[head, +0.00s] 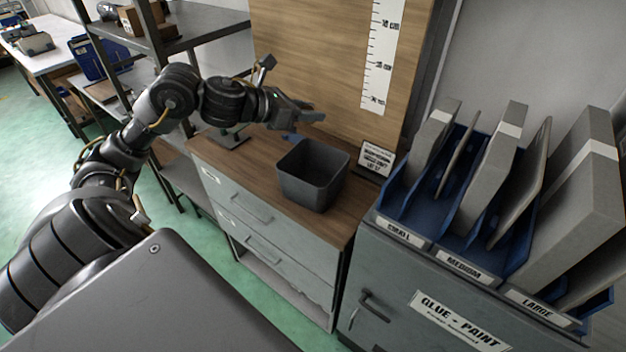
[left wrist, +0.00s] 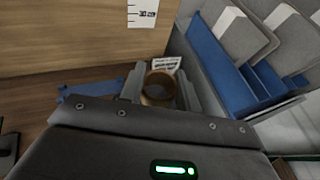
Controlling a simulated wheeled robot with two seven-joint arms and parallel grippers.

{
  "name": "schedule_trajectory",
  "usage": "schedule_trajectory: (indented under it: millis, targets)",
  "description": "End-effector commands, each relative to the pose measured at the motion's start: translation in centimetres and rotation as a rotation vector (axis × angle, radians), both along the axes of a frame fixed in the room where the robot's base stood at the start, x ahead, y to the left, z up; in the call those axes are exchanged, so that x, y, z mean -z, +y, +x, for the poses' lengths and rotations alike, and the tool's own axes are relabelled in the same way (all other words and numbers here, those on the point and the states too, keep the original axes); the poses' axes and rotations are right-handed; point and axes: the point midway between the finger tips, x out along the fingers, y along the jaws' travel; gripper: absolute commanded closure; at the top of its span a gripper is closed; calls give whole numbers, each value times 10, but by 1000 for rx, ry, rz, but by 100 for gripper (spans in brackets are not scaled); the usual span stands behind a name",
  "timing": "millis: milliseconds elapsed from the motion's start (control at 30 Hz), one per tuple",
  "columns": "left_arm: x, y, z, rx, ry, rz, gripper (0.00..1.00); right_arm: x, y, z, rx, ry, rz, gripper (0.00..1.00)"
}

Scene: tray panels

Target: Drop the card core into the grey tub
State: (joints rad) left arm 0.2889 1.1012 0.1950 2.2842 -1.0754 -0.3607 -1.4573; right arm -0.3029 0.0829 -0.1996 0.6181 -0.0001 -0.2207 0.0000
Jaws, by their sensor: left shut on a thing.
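The grey tub (head: 313,190) stands upright and open on the wooden-topped drawer unit in the head view. My left gripper (head: 310,115) is above and behind the tub's far rim, reaching in from the left. In the left wrist view, the brown card core (left wrist: 158,88) sits between the two grey fingers of my left gripper (left wrist: 161,92), which is shut on it. I see the core's round open end there. I cannot make out the core in the head view. The tub is not visible in the left wrist view. My right gripper is not in view.
A small sign (head: 376,158) stands right of the tub. A blue item (head: 291,137) lies behind it. Blue racks (head: 402,201) of grey panels stand on the cabinet (head: 400,290) at right. A board with a white scale (head: 381,50) rises behind. Shelving (head: 200,30) stands left.

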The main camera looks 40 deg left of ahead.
Motion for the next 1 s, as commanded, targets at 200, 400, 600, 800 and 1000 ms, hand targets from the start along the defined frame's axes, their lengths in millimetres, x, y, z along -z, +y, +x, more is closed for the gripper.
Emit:
schedule_trajectory:
  millis: [200,400,600,800,1000]
  targets:
    - [30,1,-1,-3,0,-1,89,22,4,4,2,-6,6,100]
    - [35,1,-1,-4,1,0,89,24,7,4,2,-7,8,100]
    - [34,1,-1,-3,1,1,65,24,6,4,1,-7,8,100]
    - [34,1,-1,-3,1,1,42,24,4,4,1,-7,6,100]
    - [34,1,-1,-3,1,1,42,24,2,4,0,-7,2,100]
